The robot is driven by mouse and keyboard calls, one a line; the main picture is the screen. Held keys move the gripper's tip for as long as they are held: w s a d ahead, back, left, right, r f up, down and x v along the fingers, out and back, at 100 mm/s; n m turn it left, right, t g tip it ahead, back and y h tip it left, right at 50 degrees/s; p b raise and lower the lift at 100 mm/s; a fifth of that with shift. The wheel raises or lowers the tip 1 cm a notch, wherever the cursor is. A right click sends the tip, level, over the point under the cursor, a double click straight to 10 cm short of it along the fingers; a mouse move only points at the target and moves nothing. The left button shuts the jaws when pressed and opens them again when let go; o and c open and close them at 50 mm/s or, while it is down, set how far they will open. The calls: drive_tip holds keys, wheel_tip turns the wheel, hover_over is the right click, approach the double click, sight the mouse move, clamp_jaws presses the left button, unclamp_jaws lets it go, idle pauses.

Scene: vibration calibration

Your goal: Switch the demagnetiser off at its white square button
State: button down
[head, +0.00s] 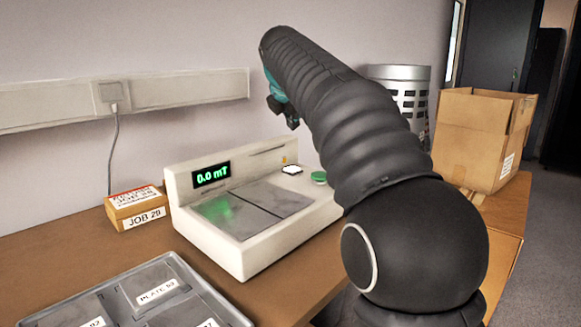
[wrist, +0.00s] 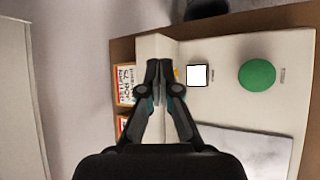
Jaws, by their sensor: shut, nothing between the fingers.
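In the wrist view the white button (wrist: 197,75) is just right of my gripper's fingertips (wrist: 159,68), and the green button (wrist: 257,75) is farther right. My gripper is shut and empty. I cannot tell its height above the panel. In the head view my arm hides most of the gripper.
A small box labelled JOB 29 (head: 137,208) stands left of the demagnetiser. A grey tray (head: 104,274) with labelled plates lies at the front left. A metal bin (head: 404,88) and a cardboard box (head: 475,137) stand at the right. A wall trunking (head: 178,88) runs behind.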

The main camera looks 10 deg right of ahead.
idle(0.3)
drive_tip(key=b, duration=0.4)
hover_over(292, 170)
wheel_tip(292, 170, down, 7)
drive_tip(key=shift+f, duration=0.1)
drive_tip(key=shift+f+b, duration=0.7)
drive_tip(key=shift+f, duration=0.05)
drive_tip(key=shift+f, duration=0.15)
idle(0.7)
drive_tip(key=shift+f, duration=0.3)
drive_tip(key=shift+f, duration=0.45)
idle(1.0)
drive_tip(key=shift+r, duration=0.15)
drive_tip(key=shift+r+p, duration=0.7)
drive_tip(key=shift+p, duration=0.1)
